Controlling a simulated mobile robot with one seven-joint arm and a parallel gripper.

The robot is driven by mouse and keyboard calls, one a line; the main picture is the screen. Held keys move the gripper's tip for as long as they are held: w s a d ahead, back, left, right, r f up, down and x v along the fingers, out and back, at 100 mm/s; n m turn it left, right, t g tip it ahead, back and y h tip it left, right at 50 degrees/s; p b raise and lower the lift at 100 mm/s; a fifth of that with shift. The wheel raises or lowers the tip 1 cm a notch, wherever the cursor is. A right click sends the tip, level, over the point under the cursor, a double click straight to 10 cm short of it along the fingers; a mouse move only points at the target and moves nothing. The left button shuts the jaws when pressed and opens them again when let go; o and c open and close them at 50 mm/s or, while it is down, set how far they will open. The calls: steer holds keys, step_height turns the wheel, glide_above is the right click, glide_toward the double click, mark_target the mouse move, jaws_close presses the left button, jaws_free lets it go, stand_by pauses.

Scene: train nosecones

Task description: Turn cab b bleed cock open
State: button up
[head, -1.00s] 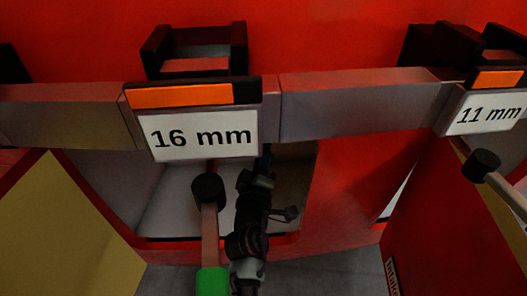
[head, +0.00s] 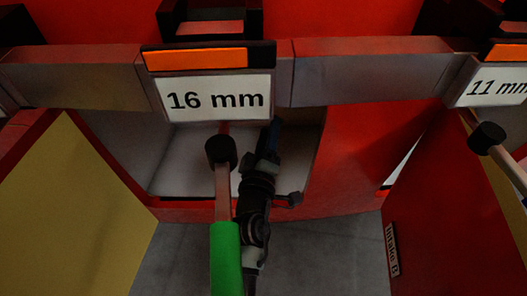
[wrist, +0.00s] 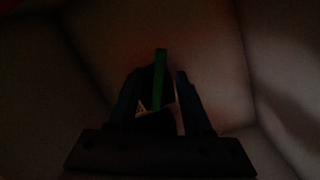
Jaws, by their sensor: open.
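My gripper (wrist: 158,82) is open in the dark wrist view, with one finger on each side of a narrow green upright bar (wrist: 160,66). The bar may be the bleed cock's lever; I cannot tell whether a finger touches it. A dark shape and a small pale triangular mark lie beside it. In the head view my arm reaches into the pale recess under the 16 mm label, and the gripper (head: 273,138) is partly hidden by my own wrist. No cab b label is readable there.
A grey rail (head: 370,78) crosses above the recess and carries the 16 mm label (head: 215,98). A green-handled tool with a black head (head: 221,152) hangs close left of my arm. Another black-headed tool (head: 487,138) is at right. A yellow panel (head: 75,215) is at left.

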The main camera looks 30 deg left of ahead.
steer(key=p+v, duration=0.1)
steer(key=v, duration=0.7)
